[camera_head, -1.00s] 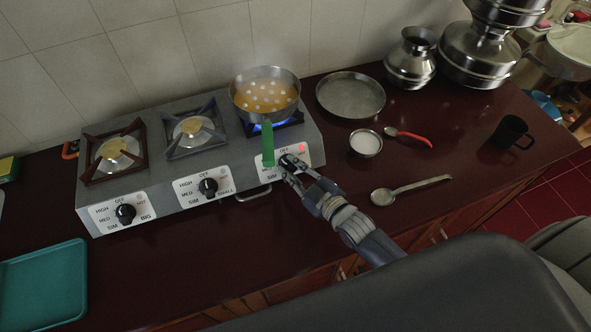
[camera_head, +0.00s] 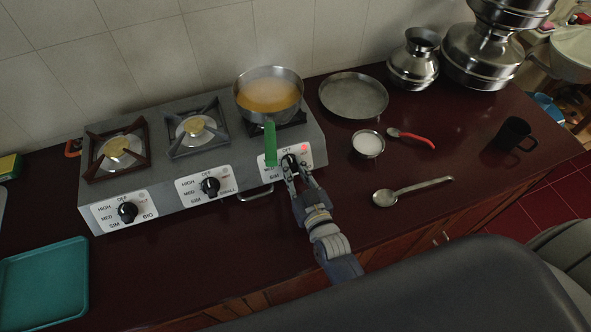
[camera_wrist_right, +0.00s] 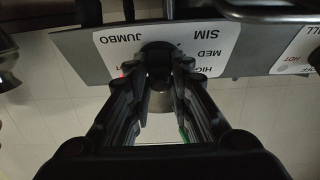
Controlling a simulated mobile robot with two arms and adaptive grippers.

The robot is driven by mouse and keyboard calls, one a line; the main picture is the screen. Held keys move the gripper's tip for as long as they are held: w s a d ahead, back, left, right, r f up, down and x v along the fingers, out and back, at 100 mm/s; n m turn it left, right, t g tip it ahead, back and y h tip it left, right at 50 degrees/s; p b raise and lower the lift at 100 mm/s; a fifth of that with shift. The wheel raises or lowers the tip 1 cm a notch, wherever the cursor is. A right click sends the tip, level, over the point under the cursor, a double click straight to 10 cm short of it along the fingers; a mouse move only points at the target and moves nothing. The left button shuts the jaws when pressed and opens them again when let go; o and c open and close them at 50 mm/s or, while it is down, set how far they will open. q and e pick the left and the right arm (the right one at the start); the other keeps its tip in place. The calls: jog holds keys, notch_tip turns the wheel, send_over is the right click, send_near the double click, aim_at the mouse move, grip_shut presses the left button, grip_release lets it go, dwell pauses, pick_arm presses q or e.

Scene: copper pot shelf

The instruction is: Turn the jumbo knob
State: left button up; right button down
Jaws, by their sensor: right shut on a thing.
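The jumbo knob (camera_head: 288,161) is the black knob at the right end of the stove front, below the burner with the pan. My right gripper (camera_head: 291,172) is shut on it, and its fingers hide part of the knob in the head view. In the right wrist view the fingers (camera_wrist_right: 158,82) close around the black knob (camera_wrist_right: 157,52) on a white label reading JUMBO, SIM and MED. A small red light (camera_head: 305,148) is lit beside the knob. No blue flame shows under the pan. My left gripper is not in view.
A pan (camera_head: 268,92) of orange liquid stands on the right burner, its green handle (camera_head: 270,143) just left of my gripper. A small bowl (camera_head: 368,144), red-handled spoon, ladle (camera_head: 412,188) and black mug (camera_head: 514,134) stand to the right.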

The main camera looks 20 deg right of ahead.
jog(key=shift+w+r, duration=0.2)
jog(key=shift+r, duration=0.2)
jog(key=c, duration=1.5)
grip_release()
jog(key=shift+c, duration=0.2)
jog(key=shift+o, duration=0.5)
jog(key=shift+w+a+f, duration=0.1)
jog(key=shift+w+f, duration=0.05)
jog(key=shift+f, duration=0.1)
jog(key=shift+s, duration=0.2)
jog(key=s, duration=1.1)
jog(key=shift+s+d+r, duration=0.2)
jog(key=shift+s+r, duration=0.15)
jog(key=shift+r, duration=0.05)
